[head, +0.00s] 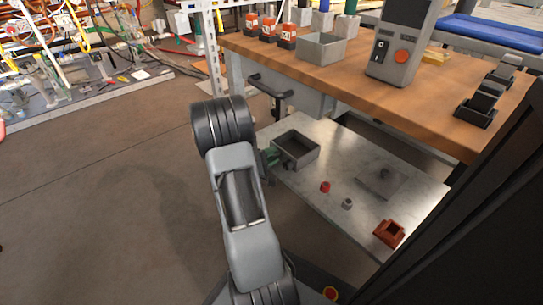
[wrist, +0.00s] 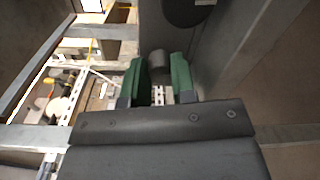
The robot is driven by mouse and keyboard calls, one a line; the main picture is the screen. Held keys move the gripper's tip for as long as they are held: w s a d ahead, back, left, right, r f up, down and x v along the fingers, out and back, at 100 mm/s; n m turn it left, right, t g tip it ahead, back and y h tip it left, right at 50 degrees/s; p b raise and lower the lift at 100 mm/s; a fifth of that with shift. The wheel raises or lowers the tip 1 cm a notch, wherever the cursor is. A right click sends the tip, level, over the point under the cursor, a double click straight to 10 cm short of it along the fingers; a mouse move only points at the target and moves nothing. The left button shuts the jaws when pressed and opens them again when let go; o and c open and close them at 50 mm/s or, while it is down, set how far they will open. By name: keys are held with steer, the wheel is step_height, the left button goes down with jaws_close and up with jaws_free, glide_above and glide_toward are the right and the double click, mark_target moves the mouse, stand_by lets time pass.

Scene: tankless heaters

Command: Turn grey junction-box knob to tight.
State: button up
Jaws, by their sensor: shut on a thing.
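In the wrist view, my gripper (wrist: 160,85) has its two green fingers on either side of a small dark grey knob (wrist: 158,60), closed on it. The knob lies in front of grey panel surfaces. Its far side and any tight mark are hidden, so I cannot tell how far it is turned. In the head view, only a bit of the green fingers of my gripper (head: 269,158) shows past my arm, below the table edge and left of a grey tray. The knob and its box cannot be made out there.
The wooden table (head: 330,82) holds a grey bin (head: 320,48), a grey switch box (head: 402,45) and black holders (head: 480,105). The metal lower shelf (head: 290,185) carries the grey tray (head: 296,150), a red cap (head: 325,187) and a brown-red block (head: 388,233). Floor at left is clear.

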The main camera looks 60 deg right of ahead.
steer(key=o, duration=0.9)
